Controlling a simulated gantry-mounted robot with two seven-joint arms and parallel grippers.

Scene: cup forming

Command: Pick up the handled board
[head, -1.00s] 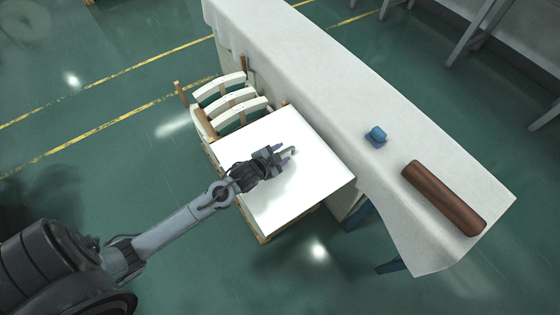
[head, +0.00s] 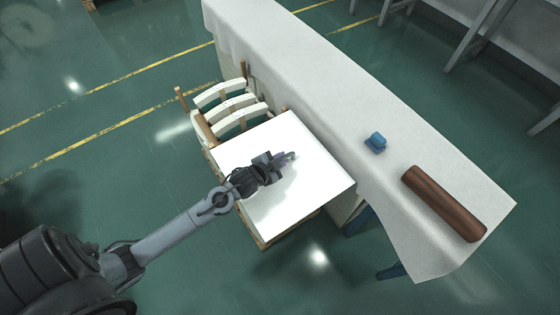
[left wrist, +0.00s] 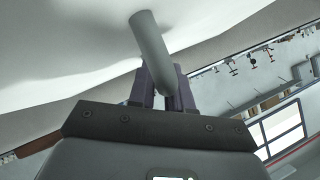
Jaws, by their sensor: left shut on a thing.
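The handled board (head: 310,187) is a flat white square on a wooden-edged support beside the long table. A grey handle (head: 292,155) stands up from near its middle, largely hidden by my fingers. My left gripper (head: 283,160) is over the board, shut on the handle. In the left wrist view, the handle (left wrist: 150,45) shows as a grey bar running from the white board surface (left wrist: 70,40) to between the purple fingers (left wrist: 165,88). The board looks level in the head view; I cannot tell whether it touches its support. My right gripper is not in view.
The long table (head: 310,75) with a white cover runs along the board's right side. On it are a small blue object (head: 376,143) and a brown roll (head: 444,203). White curved slats with wooden posts (head: 238,112) stand behind the board. Green floor is open at left.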

